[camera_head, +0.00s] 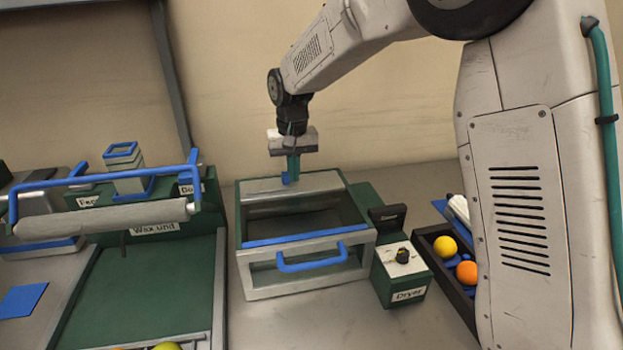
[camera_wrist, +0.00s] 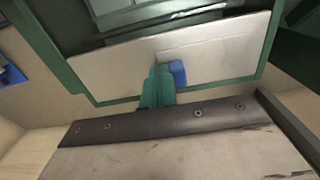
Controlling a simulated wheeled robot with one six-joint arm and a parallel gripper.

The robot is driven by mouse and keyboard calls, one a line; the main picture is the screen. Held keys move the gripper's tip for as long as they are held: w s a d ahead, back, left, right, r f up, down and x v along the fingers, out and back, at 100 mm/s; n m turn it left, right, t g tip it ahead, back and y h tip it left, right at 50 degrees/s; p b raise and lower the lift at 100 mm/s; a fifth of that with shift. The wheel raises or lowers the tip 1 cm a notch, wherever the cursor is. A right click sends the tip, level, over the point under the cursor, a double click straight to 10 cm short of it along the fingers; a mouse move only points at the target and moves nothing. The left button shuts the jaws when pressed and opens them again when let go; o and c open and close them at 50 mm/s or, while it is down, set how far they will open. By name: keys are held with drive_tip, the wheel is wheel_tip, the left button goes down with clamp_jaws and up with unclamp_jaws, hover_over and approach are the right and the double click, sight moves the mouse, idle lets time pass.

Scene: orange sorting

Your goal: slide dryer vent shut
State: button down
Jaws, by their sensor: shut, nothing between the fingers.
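The dryer (camera_head: 242,285) is a green and silver box with a blue handle (camera_head: 312,262) on its front. A silver vent plate (camera_head: 318,181) lies along the back of its top and shows large in the wrist view (camera_wrist: 225,45). A small blue tab (camera_head: 285,178) stands on the plate; it also shows in the wrist view (camera_wrist: 178,73). My gripper (camera_head: 293,176) is shut and empty, pointing down at the plate. Its teal fingers (camera_wrist: 157,88) are right beside the tab; I cannot tell whether they touch it. In front of the plate the top shows a dark opening.
The wax unit (camera_head: 155,232) with its roller stands at the left. A dryer control box (camera_head: 400,272) with a dark knob is at the right. A dark tray (camera_head: 430,238) there holds a yellow and an orange fruit. Behind the dryer is a bare wall.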

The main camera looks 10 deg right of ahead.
wheel_tip(320, 180, up, 7)
drive_tip(key=d, duration=0.1)
idle(0.7)
drive_tip(key=shift+n+g, duration=0.4)
drive_tip(key=shift+g, duration=0.1)
drive_tip(key=s, duration=0.1)
drive_tip(key=s+f, duration=0.1)
drive_tip(key=s+d+f, duration=0.1)
drive_tip(key=s, duration=0.1)
drive_tip(key=shift+d, duration=0.1)
drive_tip(key=s+d+r, duration=0.1)
drive_tip(key=s+d, duration=0.3)
drive_tip(key=s, duration=0.7)
drive_tip(key=s+d+r+t, duration=0.1)
drive_tip(key=s+d, duration=0.4)
drive_tip(key=s, duration=0.6)
drive_tip(key=s+d+r+t, duration=0.1)
drive_tip(key=s+d, duration=0.3)
drive_tip(key=s, duration=0.8)
drive_tip(key=shift+d+r+m, duration=0.2)
drive_tip(key=shift+r+m, duration=0.2)
drive_tip(key=shift+r, duration=0.05)
drive_tip(key=shift+s, duration=0.1)
